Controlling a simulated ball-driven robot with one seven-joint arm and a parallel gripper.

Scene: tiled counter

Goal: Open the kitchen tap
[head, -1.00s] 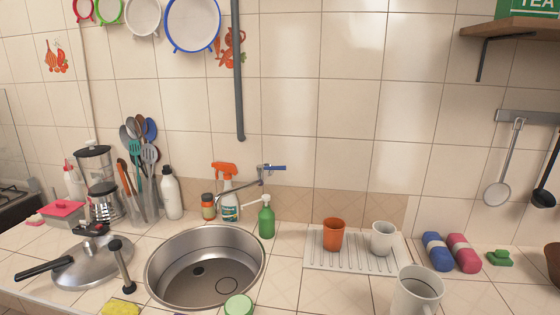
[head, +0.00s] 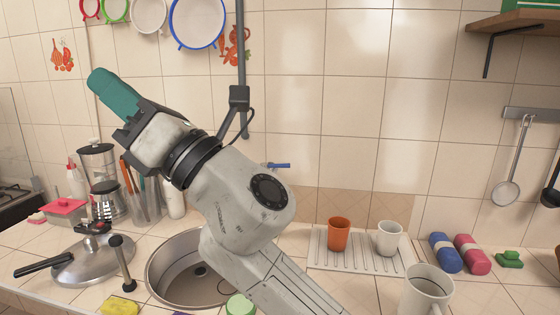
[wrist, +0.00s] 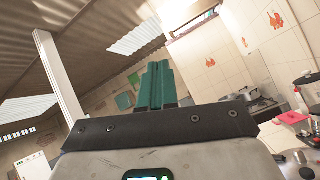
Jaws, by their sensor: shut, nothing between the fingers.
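The kitchen tap is mostly hidden behind my arm in the head view; only its blue lever (head: 279,166) shows, just right of my arm, against the tiled wall. The steel sink (head: 172,283) is below, partly covered by my arm. My gripper (head: 97,80) is raised at the upper left of the head view, pointing up and left, well away from the tap. Its teal fingers are together and empty. In the wrist view the shut fingers (wrist: 155,82) point toward the ceiling and far wall, and the tap is not in that view.
An orange cup (head: 339,234) and white cup (head: 390,238) stand on a drying rack (head: 345,261). A white mug (head: 425,290) is at the front right. A lidded pan (head: 88,262) is left of the sink. A grey pipe (head: 241,50) runs down the wall.

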